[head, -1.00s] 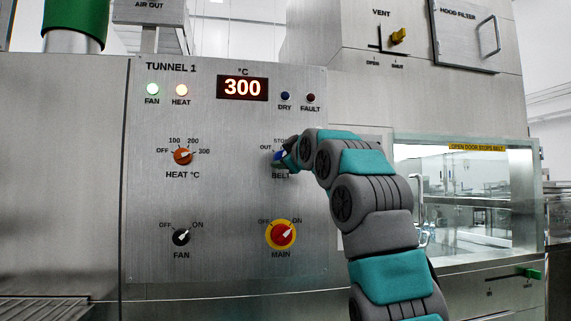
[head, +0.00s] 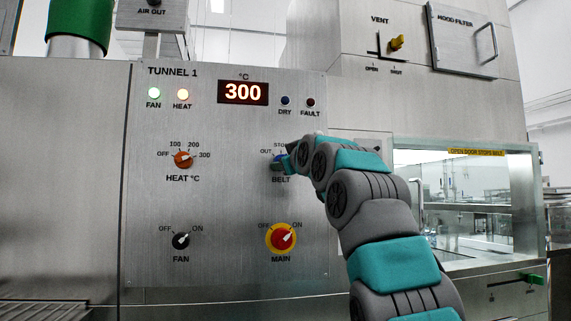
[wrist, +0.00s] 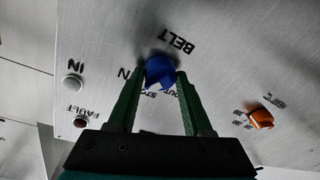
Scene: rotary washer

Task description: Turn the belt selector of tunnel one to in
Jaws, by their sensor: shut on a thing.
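The belt selector is a blue knob (head: 277,159) on the Tunnel 1 panel, above the word BELT. The labels OUT and STOP show beside it; my arm hides the right side. My gripper (head: 288,160) is at the knob, its fingers mostly hidden in the head view. In the wrist view, the blue knob (wrist: 160,70) sits between the two green fingertips of my gripper (wrist: 158,78), which are shut on it. A pale mark shows on the knob's lower edge by the STOP label, but I cannot tell exactly where the pointer aims.
The orange heat knob (head: 183,160), black fan knob (head: 181,240) and red main switch (head: 283,238) share the panel. The display (head: 243,93) reads 300. The fan lamp (head: 154,94) and heat lamp (head: 183,94) are lit. A glazed door (head: 465,190) is to the right.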

